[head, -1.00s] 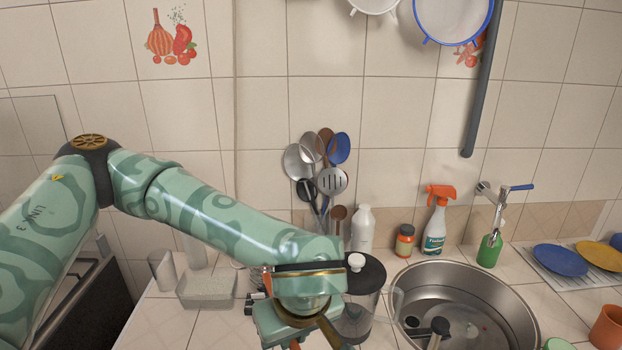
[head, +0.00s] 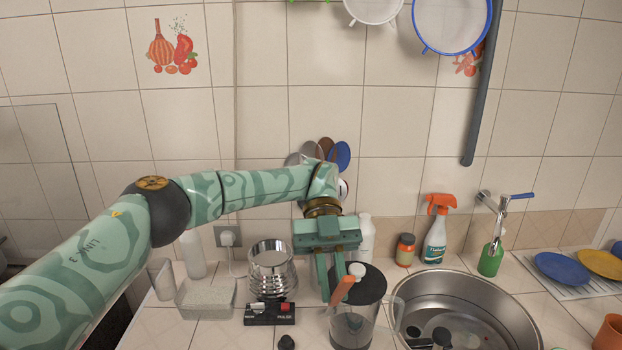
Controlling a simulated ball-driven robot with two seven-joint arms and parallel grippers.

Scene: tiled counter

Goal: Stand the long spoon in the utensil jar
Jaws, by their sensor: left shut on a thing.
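My left gripper (head: 334,294) points down in front of the wall, above the counter by the dark-lidded jug. It is shut on a slim orange-brown piece (head: 342,290), which looks like the handle of the long spoon. The rest of the spoon cannot be made out. The utensil jar is hidden behind my left wrist and gripper. Only the tops of its utensils show above my arm, among them a blue spoon head (head: 341,156) and a brown one (head: 326,147). My right gripper is not in view.
The jug (head: 367,287) stands close below my gripper, left of the sink (head: 470,291). A shiny metal appliance base (head: 270,265) stands to the left. A white bottle (head: 366,238) is behind the gripper. An orange-topped spray bottle (head: 436,240) stands further right.

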